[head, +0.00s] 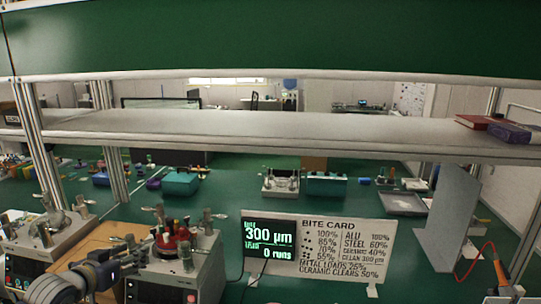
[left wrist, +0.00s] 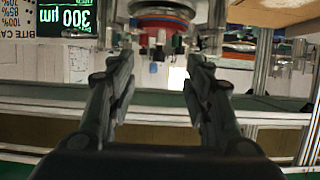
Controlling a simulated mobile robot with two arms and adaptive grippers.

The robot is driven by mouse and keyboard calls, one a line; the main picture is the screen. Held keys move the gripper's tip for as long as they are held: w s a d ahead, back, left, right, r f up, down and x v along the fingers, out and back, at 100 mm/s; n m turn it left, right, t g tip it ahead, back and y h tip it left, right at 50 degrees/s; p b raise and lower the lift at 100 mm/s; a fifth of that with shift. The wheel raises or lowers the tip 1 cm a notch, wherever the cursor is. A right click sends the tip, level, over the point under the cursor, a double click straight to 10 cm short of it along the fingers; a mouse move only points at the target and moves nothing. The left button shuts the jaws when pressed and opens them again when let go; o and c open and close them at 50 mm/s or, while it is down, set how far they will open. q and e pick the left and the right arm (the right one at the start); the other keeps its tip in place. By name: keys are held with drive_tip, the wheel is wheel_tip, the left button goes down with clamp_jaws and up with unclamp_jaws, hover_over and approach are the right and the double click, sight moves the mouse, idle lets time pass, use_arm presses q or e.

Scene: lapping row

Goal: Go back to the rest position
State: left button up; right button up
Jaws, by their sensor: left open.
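My left gripper (head: 108,268) is at the lower left of the head view, just in front of a lapping machine (head: 207,262) with a red round fixture (head: 172,247) on top. In the left wrist view the two dark fingers of my left gripper (left wrist: 160,82) stand apart, with nothing held between them. The red fixture (left wrist: 165,18) shows beyond the fingertips at the top of that view, which appears upside down. I cannot tell the exact gap between gripper and machine. My right gripper is not seen.
A second machine (head: 40,245) stands at the far left. A display reading 300 µm (head: 270,240) and a bite card (head: 345,245) stand right of the lapping machine. A grey shelf (head: 270,127) spans above the green bench. A grey upright panel (head: 452,215) stands at right.

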use_arm(q)
drive_tip(key=s+d+f+m+g, duration=0.2)
drive_tip(key=s+d+f+g, duration=0.2)
drive_tip(key=s+d+f, duration=1.05)
drive_tip(key=s+d+f+n+g+y, duration=0.1)
drive_tip(key=s+f+g, duration=0.2)
drive_tip(key=s, duration=1)
drive_tip(key=s+d+f+n+g+y, duration=0.1)
drive_tip(key=s+f+g, duration=0.2)
drive_tip(key=s, duration=0.9)
wheel_tip(320, 180, down, 32)
drive_tip(key=s+g+b, duration=0.1)
drive_tip(key=s+b, duration=0.1)
drive_tip(key=b, duration=0.4)
drive_tip(key=s+a+f+b, duration=0.1)
drive_tip(key=s+f+b, duration=0.1)
drive_tip(key=s+f, duration=0.6)
drive_tip(key=s+a+f+g+b, duration=0.1)
drive_tip(key=s+a+f+b, duration=0.1)
drive_tip(key=s+f, duration=0.6)
wheel_tip(320, 180, down, 6)
drive_tip(key=shift+s+a+m+b, duration=0.2)
drive_tip(key=shift+s+m+b, duration=0.2)
drive_tip(key=shift+b, duration=0.45)
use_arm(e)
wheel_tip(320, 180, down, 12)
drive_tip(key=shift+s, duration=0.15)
